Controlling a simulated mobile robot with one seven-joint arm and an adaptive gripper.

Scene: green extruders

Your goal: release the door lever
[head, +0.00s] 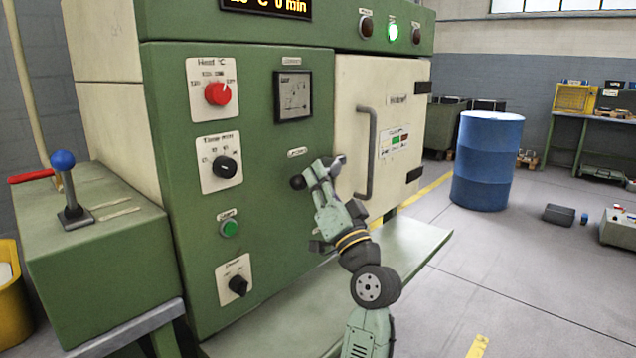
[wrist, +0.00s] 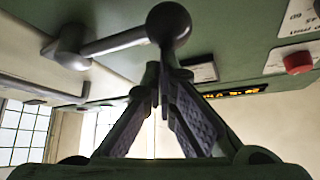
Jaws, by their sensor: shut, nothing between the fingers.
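The door lever is a dark grey arm with a round ball knob (head: 297,182) on the green machine front, left of the cream door. In the wrist view the lever (wrist: 115,43) runs roughly sideways from its round pivot to the ball at upper middle. My gripper (head: 326,168) is at the lever and hides most of it in the head view. In the wrist view my gripper (wrist: 162,75) is shut with nothing between its fingers, and the tips lie just below the ball. I cannot tell whether they touch it. The cream door (head: 350,125) looks closed.
A grey door handle (head: 371,150) stands just right of my gripper. A green shelf (head: 420,245) juts out below the door. Dials, including a red knob (head: 217,93), are on the left panel. A blue drum (head: 488,160) stands on the floor at right.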

